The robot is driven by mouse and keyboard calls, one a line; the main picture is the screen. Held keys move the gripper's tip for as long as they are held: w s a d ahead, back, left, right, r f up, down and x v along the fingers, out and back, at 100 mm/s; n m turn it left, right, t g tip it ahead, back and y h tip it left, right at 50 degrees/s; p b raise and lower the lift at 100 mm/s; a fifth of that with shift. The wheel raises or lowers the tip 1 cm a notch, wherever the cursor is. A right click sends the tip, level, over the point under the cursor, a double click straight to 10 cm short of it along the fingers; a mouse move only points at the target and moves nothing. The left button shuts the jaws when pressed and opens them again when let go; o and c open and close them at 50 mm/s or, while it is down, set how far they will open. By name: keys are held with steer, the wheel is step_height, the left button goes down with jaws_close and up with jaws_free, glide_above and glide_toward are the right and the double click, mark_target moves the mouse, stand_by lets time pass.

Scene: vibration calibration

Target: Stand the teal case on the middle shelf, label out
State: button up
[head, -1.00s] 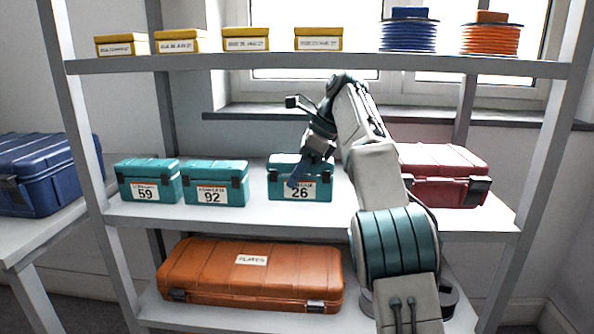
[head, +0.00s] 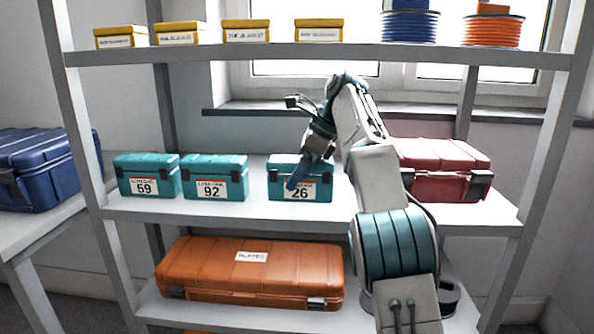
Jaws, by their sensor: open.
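Three teal cases stand on the middle shelf (head: 240,211), each with a white label facing out. The case labelled 26 (head: 280,163) is nearest my gripper. The case labelled 92 (head: 213,166) and a case whose label seems to read 59 or 69 (head: 146,165) stand to its left. My gripper (head: 297,184) is open, with a blue finger in front of the case labelled 26, overlapping its front and part of its label. I cannot tell whether it touches the case. The other finger is hard to make out.
A red case (head: 445,160) stands right of my arm on the same shelf. An orange case (head: 250,275) lies on the lower shelf. Yellow boxes (head: 246,31) and cable spools (head: 410,27) fill the top shelf. A blue case (head: 45,170) sits on the left table.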

steer(key=shift+r, duration=0.15)
steer(key=shift+r+p, duration=0.3)
steer(key=shift+p, duration=0.1)
steer(key=d+p, duration=0.1)
steer(key=d, duration=0.3)
steer(key=d+p, duration=0.1)
steer(key=d, duration=0.3)
steer(key=d+p, duration=0.1)
steer(key=d, duration=0.2)
steer(key=shift+s+d+r+p, duration=0.2)
steer(key=shift+d+r+p, duration=0.1)
steer(key=shift+d+p, duration=0.1)
steer(key=shift+d+f, duration=0.1)
steer(key=shift+d, duration=0.3)
steer(key=shift+s, duration=0.1)
